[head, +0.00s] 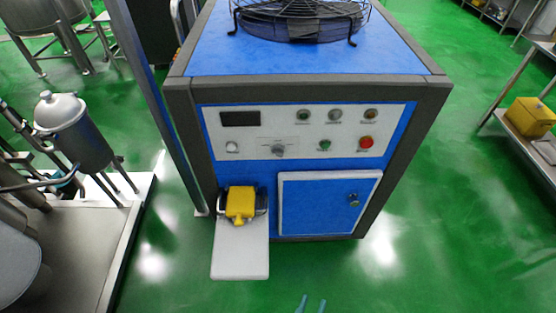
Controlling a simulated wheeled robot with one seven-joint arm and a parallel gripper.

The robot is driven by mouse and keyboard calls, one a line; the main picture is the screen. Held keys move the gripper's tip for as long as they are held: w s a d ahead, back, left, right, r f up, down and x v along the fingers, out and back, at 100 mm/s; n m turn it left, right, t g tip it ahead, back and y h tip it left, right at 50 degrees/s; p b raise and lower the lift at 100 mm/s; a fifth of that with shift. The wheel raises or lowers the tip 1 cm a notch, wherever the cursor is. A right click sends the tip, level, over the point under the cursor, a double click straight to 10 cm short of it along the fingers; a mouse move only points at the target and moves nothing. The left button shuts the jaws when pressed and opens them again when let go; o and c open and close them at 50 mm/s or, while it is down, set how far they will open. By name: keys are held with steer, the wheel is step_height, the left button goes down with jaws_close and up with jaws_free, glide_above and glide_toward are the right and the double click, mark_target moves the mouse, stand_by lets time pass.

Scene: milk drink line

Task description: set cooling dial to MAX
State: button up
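The cooling dial (278,150) is a small grey knob on the white control panel (250,145) on the front of the blue machine. Marks around it are too small to read, so its setting cannot be told. The rest of my gripper is out of view.
The panel also has a dark display (240,118), several small buttons and a red button (366,142). Below are a white-framed door (325,203) and a yellow part (240,203) above a white plate (240,255). Green floor lies clear to the right; metal equipment stands left.

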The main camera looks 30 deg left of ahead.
steer(key=w+a+n+y, duration=0.2)
steer(key=w+a+n, duration=0.2)
steer(key=w, duration=0.5)
steer(key=n+y, duration=0.6)
steer(key=n, duration=0.4)
glide_toward(278, 152)
steer(key=x, duration=0.6)
steer(key=shift+w+a+f+g, duration=0.2)
steer(key=shift+w+f+g, duration=0.1)
jaws_close()
